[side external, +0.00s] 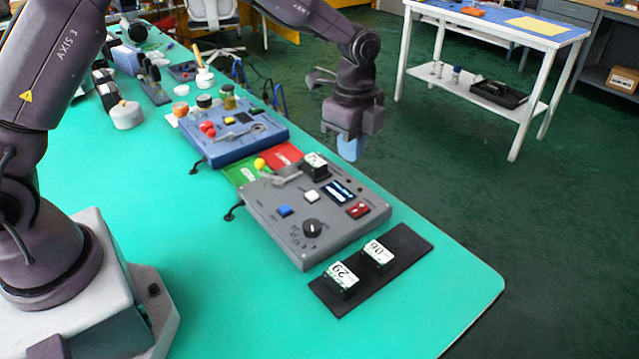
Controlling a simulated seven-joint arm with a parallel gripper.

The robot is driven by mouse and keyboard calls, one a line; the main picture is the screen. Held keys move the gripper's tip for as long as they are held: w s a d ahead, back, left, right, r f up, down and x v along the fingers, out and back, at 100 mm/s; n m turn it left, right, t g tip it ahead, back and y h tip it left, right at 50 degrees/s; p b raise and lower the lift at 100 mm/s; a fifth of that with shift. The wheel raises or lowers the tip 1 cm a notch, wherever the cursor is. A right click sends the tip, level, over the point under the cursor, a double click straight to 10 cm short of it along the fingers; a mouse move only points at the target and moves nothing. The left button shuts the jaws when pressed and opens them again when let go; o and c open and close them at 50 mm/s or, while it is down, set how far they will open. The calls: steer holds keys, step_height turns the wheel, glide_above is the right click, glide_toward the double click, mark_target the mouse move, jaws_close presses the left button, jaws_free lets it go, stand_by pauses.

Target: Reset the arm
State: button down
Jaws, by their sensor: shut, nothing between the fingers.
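My gripper (350,148) hangs at the end of my arm, pointing down, above the far edge of the grey control panel (275,215). Its blue fingertips look shut and nothing shows between them. It appears apart from the panel.
Red (283,154) and green (240,174) pads lie between the grey panel and a blue panel (205,143). Jars and tools stand farther back. The green table's (190,270) front is clear.

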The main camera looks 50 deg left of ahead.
steer(key=s+a+r+n+t, duration=0.3)
steer(key=s+r+n, duration=0.5)
steer(key=s, duration=0.5)
steer(key=s+a+r+n+t, duration=0.2)
steer(key=s+r+n, duration=0.5)
steer(key=s, duration=0.6)
steer(key=shift+s+a+r+n+t, duration=0.2)
steer(key=shift+a+r+n+t, duration=0.3)
steer(key=shift+r, duration=0.35)
steer(key=c, duration=1.8)
jaws_free()
